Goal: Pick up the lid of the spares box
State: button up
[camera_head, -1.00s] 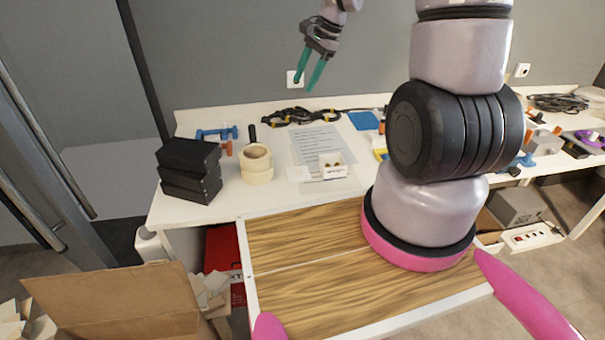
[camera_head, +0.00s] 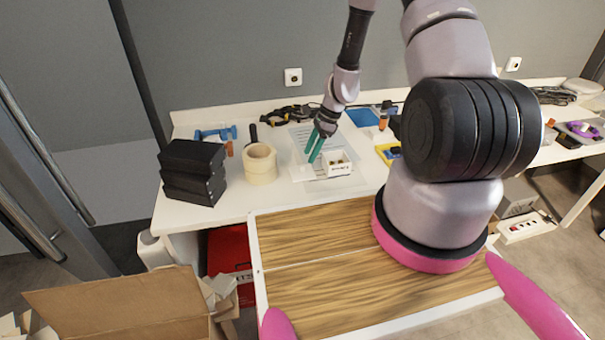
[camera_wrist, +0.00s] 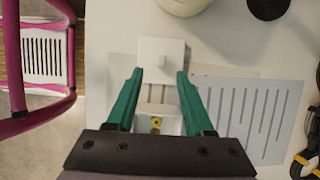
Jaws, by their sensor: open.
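The lid is a flat white square with a small raised knob. It lies on the table just left of the spares box in the head view (camera_head: 301,173), and shows beyond my fingertips in the wrist view (camera_wrist: 153,48). The spares box (camera_head: 340,169) is small, white and open-topped, with small dark and yellowish pieces inside. It is partly seen between my fingers in the wrist view (camera_wrist: 172,109). My gripper (camera_head: 312,154) points down above the lid and box, open and empty. In the wrist view its green fingertips (camera_wrist: 160,74) are spread, with the knob near the gap between them.
A printed sheet (camera_head: 303,139) lies behind the lid. Tape rolls (camera_head: 260,170) and stacked black boxes (camera_head: 193,180) stand to the left. A blue item (camera_head: 362,117) and a yellow item (camera_head: 388,151) lie to the right. Bare table lies in front of the lid.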

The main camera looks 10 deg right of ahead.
aim_at(303, 166)
jog(key=x, duration=0.5)
jog(key=shift+w+a+f, duration=0.1)
jog(key=shift+a, duration=0.15)
grip_shut()
